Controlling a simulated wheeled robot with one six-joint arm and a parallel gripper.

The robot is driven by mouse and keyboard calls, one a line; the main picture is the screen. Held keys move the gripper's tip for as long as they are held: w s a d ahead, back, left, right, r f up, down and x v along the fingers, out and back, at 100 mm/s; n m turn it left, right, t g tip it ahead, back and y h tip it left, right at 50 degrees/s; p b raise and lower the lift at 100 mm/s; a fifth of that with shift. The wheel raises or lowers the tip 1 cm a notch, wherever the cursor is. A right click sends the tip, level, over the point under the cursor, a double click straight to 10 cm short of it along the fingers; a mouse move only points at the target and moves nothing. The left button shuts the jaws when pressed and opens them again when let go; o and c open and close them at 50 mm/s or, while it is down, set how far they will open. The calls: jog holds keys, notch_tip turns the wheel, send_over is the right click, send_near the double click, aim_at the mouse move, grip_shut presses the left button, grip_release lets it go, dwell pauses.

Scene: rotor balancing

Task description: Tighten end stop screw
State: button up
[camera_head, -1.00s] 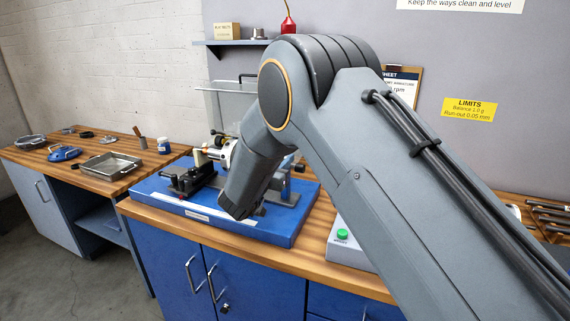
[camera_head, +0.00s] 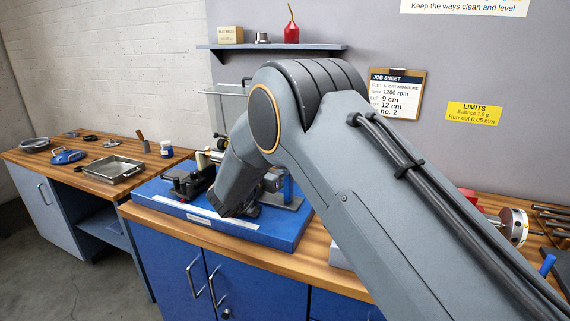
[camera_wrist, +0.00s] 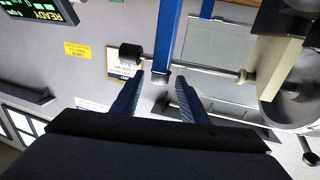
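The blue balancing base (camera_head: 255,232) on the bench carries the black and cream fixture (camera_head: 188,182), partly hidden by my arm. A blue upright (camera_head: 288,188) stands at its right end. In the wrist view, a blue post (camera_wrist: 166,40) stands beyond my gripper (camera_wrist: 155,88), with a thin metal rod (camera_wrist: 205,67) crossing it. A black knob (camera_wrist: 131,53) sits at the rod's left end; I cannot tell whether it is the end stop screw. A cream and grey part (camera_wrist: 280,75) is at right. My fingers are apart, with nothing visible between them. My arm hides the gripper in the head view.
The left bench holds a metal tray (camera_head: 114,170), a blue tool (camera_head: 68,157) and a small jar (camera_head: 166,149). A shelf (camera_head: 270,47) and a job sheet (camera_head: 397,92) are on the wall. A metal rotor (camera_head: 513,227) lies at right.

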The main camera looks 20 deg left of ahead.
jog(key=b+v, duration=0.2)
jog(key=v, duration=0.5)
jog(key=shift+s, duration=0.4)
jog(key=shift+a, duration=0.1)
